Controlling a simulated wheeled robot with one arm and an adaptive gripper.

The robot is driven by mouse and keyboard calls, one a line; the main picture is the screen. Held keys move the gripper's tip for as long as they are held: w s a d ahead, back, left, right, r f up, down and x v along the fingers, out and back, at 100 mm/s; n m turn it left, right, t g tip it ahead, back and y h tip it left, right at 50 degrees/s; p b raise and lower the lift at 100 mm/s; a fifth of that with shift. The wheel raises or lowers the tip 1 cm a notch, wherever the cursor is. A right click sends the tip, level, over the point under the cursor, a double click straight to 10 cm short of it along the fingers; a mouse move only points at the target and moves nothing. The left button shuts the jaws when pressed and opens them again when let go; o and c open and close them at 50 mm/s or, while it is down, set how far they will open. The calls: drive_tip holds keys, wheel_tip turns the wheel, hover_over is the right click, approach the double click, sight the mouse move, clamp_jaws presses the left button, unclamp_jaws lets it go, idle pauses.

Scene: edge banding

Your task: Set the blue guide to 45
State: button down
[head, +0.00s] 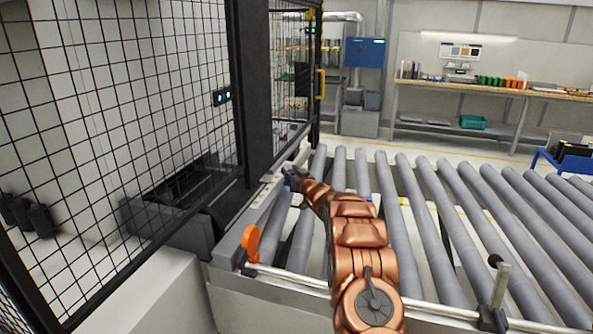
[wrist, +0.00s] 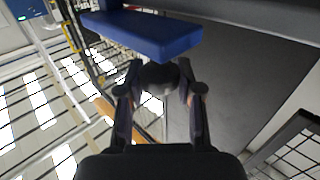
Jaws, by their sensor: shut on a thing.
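My gripper (head: 293,175) reaches to the left end of the roller conveyor, beside the long grey rail. In the wrist view my gripper (wrist: 160,75) has its two fingers on either side of a dark rounded knob (wrist: 164,78) and is shut on it. The blue guide (wrist: 145,36) is a blue block just beyond the knob, at the top of the wrist view. In the head view the guide is mostly hidden behind my gripper and arm. I cannot read any scale or number.
A black mesh fence (head: 130,90) rises on the left. Grey rollers (head: 440,215) spread to the right, with a black-knobbed post (head: 499,285) at the front edge.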

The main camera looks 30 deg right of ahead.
drive_tip(key=shift+w+d+r, duration=0.1)
drive_tip(key=shift+w+d, duration=0.1)
drive_tip(key=shift+w, duration=0.2)
drive_tip(key=c, duration=0.9)
unclamp_jaws()
drive_tip(key=shift+o, duration=0.8)
drive_tip(key=shift+d, duration=0.1)
drive_tip(key=shift+s, duration=0.1)
drive_tip(key=s, duration=1.2)
